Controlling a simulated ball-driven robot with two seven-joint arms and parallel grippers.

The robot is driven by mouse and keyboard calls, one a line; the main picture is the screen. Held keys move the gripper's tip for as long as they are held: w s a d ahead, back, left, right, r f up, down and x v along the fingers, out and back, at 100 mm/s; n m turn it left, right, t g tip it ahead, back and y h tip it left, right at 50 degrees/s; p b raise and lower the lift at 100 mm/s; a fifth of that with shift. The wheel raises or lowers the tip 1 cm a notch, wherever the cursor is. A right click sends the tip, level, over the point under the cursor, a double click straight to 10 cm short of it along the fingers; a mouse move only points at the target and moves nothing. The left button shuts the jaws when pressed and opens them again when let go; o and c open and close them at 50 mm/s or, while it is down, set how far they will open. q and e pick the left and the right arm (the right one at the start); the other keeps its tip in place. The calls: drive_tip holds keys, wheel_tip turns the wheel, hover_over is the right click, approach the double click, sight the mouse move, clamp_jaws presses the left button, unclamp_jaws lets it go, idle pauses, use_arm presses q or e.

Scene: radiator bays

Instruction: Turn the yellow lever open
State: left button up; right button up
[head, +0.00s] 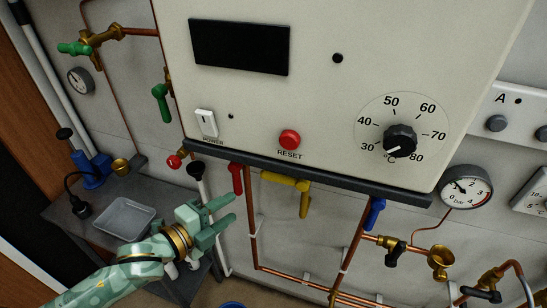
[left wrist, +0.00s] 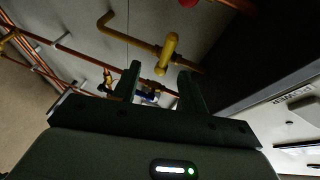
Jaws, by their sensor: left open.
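The yellow lever (head: 304,203) hangs down from the right end of a short horizontal yellow pipe (head: 278,179) under the white boiler, across the pipe's line. My left gripper (head: 229,211) is left of the lever and a little lower in the head view, open and empty, its fingers pointing right toward it. In the left wrist view the yellow lever (left wrist: 169,52) shows beyond the gap between the two open fingers (left wrist: 159,69), apparently not touched. My right gripper is in neither view.
A red lever (head: 236,178) hangs close above my left gripper, and a blue lever (head: 375,213) hangs to the right. Copper pipes (head: 255,240) run down the wall. The boiler (head: 340,100) overhangs the levers. A grey tray (head: 122,218) lies on the bench at left.

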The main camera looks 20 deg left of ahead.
sight(273, 179)
use_arm(q)
drive_tip(key=shift+m, duration=0.3)
drive_tip(key=x, duration=0.5)
drive_tip(key=r+x, duration=0.1)
drive_tip(key=x, duration=0.4)
drive_tip(key=d+r+p+x, duration=0.1)
drive_tip(key=x, duration=0.5)
drive_tip(key=shift+r, duration=0.15)
drive_tip(key=shift+s, duration=0.1)
clamp_jaws()
